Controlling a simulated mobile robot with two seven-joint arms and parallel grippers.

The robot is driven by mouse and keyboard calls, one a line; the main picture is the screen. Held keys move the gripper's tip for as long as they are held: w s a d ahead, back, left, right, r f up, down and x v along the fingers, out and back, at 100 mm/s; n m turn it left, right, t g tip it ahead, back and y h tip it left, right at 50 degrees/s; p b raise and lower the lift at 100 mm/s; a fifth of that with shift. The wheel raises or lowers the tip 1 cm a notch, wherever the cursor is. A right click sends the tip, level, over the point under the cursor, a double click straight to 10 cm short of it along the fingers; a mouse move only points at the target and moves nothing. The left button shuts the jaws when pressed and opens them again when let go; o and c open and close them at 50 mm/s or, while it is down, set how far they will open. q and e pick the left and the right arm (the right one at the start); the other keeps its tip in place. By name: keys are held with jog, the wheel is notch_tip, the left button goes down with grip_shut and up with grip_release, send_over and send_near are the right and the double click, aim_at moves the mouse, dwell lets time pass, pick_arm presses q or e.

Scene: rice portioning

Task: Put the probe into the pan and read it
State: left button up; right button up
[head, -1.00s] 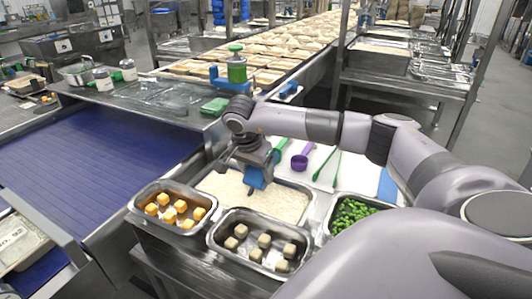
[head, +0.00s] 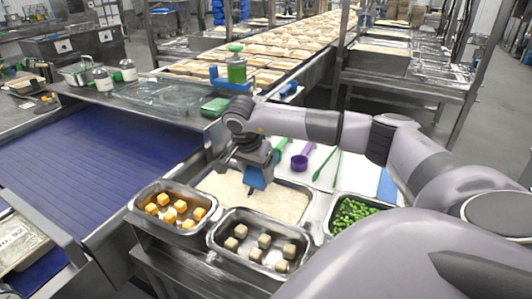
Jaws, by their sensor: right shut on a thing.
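The pan of white rice (head: 286,211) is a shallow steel pan in the middle of the head view. My right gripper (head: 258,180) reaches in from the right and points down over the back left part of this pan. It is shut on the probe, of which little can be told apart from the blue parts at the jaws. My left gripper is out of view.
Pans of orange cubes (head: 150,222), pale cubes (head: 225,254) and green pieces (head: 333,228) stand around the rice pan. A purple scoop (head: 301,162) and a green utensil (head: 324,172) lie behind it. A blue conveyor (head: 90,165) runs at the left.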

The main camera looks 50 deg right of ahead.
aim_at(256, 171)
jog(key=shift+r, duration=4.9)
jog(key=shift+a, duration=0.1)
